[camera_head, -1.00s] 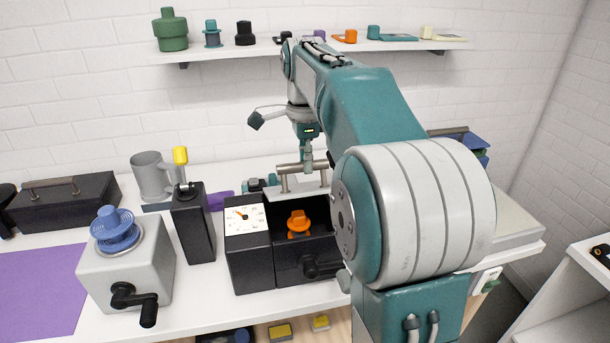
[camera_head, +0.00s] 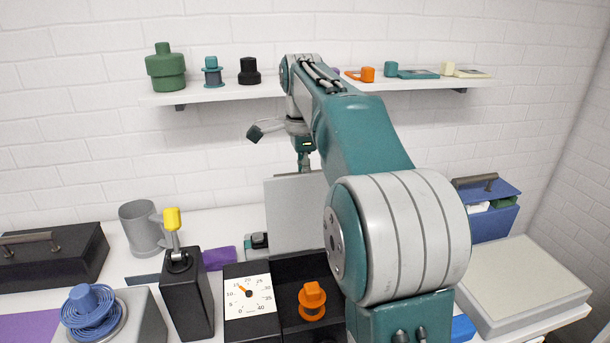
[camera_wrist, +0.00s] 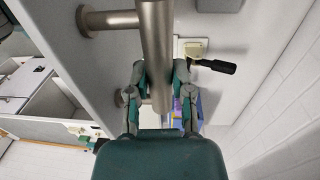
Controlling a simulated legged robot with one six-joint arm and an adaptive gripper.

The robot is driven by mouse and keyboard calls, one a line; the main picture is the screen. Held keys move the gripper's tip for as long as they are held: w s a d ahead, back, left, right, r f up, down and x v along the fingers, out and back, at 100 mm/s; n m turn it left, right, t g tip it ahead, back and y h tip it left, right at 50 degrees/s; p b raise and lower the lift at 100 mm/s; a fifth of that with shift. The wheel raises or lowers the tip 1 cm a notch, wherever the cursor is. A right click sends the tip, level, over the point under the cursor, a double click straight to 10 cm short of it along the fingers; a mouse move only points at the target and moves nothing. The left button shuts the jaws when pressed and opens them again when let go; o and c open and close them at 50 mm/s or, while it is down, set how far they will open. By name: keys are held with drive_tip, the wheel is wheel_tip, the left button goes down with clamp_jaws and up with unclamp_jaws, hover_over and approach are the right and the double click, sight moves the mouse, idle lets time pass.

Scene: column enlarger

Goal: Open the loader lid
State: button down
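The loader (camera_head: 275,268) is a black box with a white dial (camera_head: 248,295) at its left and an orange knob (camera_head: 312,298) in its open compartment. Its light grey lid (camera_head: 292,218) stands about upright at the back, and my arm covers its right part. The lid's bar handle (camera_wrist: 155,30) shows in the wrist view and is hidden behind the lid in the head view. My gripper (camera_wrist: 159,78) has its fingers closed against both sides of this bar. In the head view only the wrist end shows above the lid's top edge.
A black post with a yellow-tipped lever (camera_head: 172,230), a grey mug (camera_head: 143,228) and a blue coil on a grey box (camera_head: 88,310) stand left. A grey flat case (camera_head: 525,280) and blue box (camera_head: 490,215) are right. A wall shelf (camera_head: 225,94) runs behind.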

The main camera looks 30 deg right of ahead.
drive_tip(key=shift+w+d+f, duration=0.15)
drive_tip(key=shift+w+f, duration=0.1)
drive_tip(key=shift+w, duration=0.35)
drive_tip(key=shift+w+d+f, duration=0.2)
drive_tip(key=shift+w+f, duration=0.05)
drive_tip(key=shift+w, duration=0.35)
drive_tip(key=shift+w+d+f, duration=0.15)
drive_tip(key=shift+w+f, duration=0.1)
drive_tip(key=shift+w, duration=0.35)
drive_tip(key=shift+c, duration=2.4)
unclamp_jaws()
drive_tip(key=shift+w, duration=0.1)
wheel_tip(320, 180, up, 7)
drive_tip(key=shift+w, duration=0.35)
drive_tip(key=shift+s+d+r, duration=0.1)
